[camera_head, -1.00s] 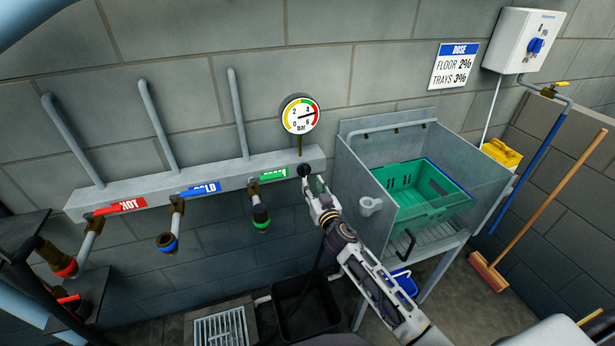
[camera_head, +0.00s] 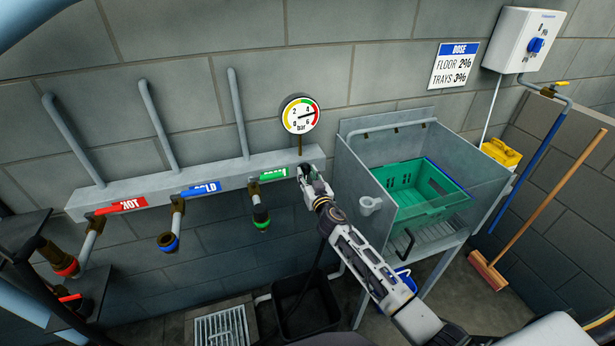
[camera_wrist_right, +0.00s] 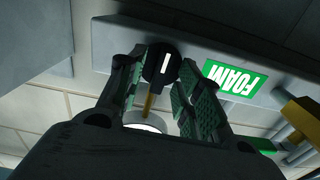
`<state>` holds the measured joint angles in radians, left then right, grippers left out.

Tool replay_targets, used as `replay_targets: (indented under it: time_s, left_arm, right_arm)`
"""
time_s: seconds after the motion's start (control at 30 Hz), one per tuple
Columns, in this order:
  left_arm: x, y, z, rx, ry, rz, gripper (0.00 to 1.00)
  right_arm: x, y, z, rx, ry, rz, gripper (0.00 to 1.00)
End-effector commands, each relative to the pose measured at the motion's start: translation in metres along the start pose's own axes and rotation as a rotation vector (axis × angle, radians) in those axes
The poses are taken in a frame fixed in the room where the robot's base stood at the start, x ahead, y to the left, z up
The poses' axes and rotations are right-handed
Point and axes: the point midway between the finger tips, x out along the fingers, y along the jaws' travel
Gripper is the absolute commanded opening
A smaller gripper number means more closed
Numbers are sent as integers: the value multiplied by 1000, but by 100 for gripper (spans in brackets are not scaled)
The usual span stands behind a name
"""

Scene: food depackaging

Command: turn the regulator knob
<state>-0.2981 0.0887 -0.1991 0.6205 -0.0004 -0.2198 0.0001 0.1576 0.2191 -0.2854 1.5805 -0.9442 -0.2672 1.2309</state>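The regulator knob (camera_head: 304,170) is small, black and round, at the right end of the grey wall manifold, below the pressure gauge (camera_head: 300,115). In the right wrist view the knob (camera_wrist_right: 162,64) shows a white upright mark on its face. My right gripper (camera_head: 308,176) is right at the knob. In the wrist view the right gripper's (camera_wrist_right: 163,62) two fingers are spread, one on each side of the knob. I cannot tell whether they touch it. The gauge's needle points right, near the 4.
The manifold (camera_head: 235,176) carries red HOT, blue COLD and green FOAM labels with outlets below. The FOAM label (camera_wrist_right: 235,78) is beside the knob in the wrist view. A metal sink (camera_head: 365,165) with a green crate (camera_head: 408,190) stands close to the right. A black bin (camera_head: 305,300) is below.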

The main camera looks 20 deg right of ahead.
Motion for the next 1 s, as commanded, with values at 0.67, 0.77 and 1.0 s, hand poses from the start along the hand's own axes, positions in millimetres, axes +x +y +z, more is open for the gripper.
replay_targets:
  time_s: [0.67,0.77,1.0]
  left_arm:
    - [0,9,-1,-4,1,9,57]
    - [0,8,-1,-4,1,9,57]
    - [1,4,0,-2,0,4,57]
  right_arm:
    - [0,0,0,-1,0,0,0]
    - [0,0,0,-6,0,0,0]
    - [0,0,0,-46,0,0,0]
